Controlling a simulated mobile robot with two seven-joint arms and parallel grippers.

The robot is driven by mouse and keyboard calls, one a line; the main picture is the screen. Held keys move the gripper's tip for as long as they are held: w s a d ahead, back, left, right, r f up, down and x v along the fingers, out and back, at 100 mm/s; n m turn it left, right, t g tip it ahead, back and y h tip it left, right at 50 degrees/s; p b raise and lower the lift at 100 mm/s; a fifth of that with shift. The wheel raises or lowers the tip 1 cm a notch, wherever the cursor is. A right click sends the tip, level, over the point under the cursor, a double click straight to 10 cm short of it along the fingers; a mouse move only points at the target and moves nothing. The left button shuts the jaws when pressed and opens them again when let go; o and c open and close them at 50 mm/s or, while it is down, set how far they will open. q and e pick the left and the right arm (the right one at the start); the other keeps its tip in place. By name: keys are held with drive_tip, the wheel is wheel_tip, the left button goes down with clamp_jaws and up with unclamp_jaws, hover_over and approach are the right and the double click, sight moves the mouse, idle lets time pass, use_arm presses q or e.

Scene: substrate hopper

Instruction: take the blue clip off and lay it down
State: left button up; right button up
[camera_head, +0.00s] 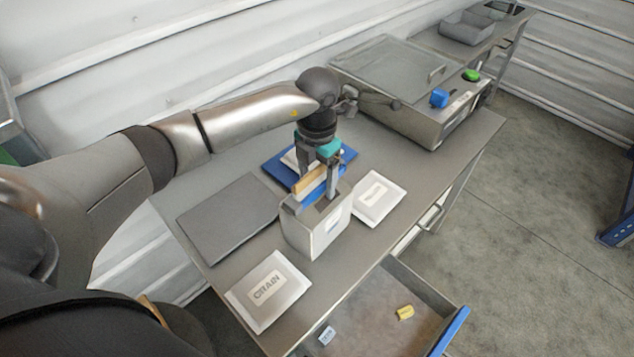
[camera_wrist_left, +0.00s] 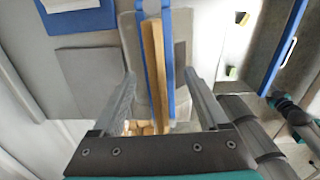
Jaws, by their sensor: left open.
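The blue clip (camera_head: 314,198) is a long narrow strip at the mouth of a pale grey, box-shaped container (camera_head: 318,232) on the table. In the left wrist view the blue clip (camera_wrist_left: 169,60) runs lengthwise beside a tan strip (camera_wrist_left: 155,60). My left gripper (camera_head: 319,188) points down over the container with its fingers apart, one on each side of the clip and the tan strip. The left wrist view shows gaps between these strips and both fingers. Part of the clip is hidden by the fingers and tan strip. A dark arm part with teal bands, probably my right gripper, shows at that view's right edge; its jaws are unclear.
A lettered white plate (camera_head: 268,290) lies in front, another white plate (camera_head: 379,198) at right. A dark grey mat (camera_head: 228,220) lies left, a blue tray (camera_head: 279,172) behind. An open drawer (camera_head: 375,312) holds small blocks. A lidded metal machine (camera_head: 390,75) stands at the back.

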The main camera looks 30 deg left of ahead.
use_arm(q)
clamp_jaws()
idle(0.6)
